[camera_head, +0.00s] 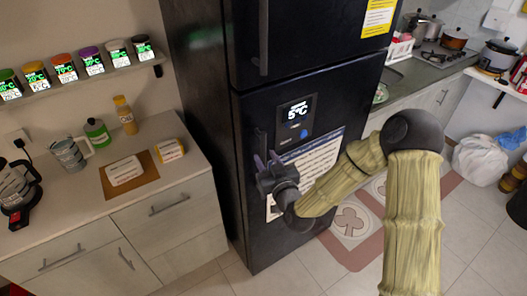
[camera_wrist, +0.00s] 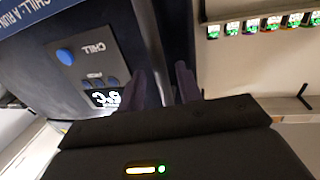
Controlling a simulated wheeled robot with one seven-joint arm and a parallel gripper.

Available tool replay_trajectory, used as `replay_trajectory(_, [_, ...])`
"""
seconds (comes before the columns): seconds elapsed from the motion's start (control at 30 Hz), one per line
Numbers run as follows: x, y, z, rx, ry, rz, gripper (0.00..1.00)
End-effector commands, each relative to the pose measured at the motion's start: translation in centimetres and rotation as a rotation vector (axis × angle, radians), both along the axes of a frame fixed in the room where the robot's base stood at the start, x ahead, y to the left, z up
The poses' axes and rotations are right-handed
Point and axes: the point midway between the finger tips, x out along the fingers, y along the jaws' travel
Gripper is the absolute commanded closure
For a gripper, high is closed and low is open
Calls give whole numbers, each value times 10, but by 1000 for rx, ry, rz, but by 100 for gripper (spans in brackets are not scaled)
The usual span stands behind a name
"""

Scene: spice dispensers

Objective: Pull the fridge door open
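The black fridge (camera_head: 355,103) stands in the middle of the head view. Its lower door carries a display reading 5°C (camera_head: 297,110) and a paper notice, and it looks shut. A dark handle (camera_head: 261,142) runs down the door's left side. My gripper (camera_head: 267,160) is at this handle, its fingers pointing at the door. In the wrist view my gripper (camera_wrist: 161,85) has its two fingers apart, with a dark upright bar (camera_wrist: 162,45), seemingly the handle, between them. Contact with the bar cannot be made out. The display panel (camera_wrist: 82,60) is beside the left finger.
The upper fridge door has its own handle (camera_head: 263,38). A counter (camera_head: 70,215) with bottles, a mug and boxes stands to the left, under a spice shelf (camera_head: 85,75). A stove counter (camera_head: 425,85) is at the right. A patterned mat (camera_head: 345,235) lies on the floor.

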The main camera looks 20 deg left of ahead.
Motion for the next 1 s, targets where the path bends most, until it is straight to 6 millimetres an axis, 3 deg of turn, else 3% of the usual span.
replay_trajectory(0.2, [18,15,1,1,-1,1,65])
replay_trajectory(0.53, [21,17,-1,-1,-1,1,65])
replay_trajectory(0.73, [21,17,-1,-1,-1,1,100])
replay_trajectory(1.0, [21,17,-1,-1,-1,3,100])
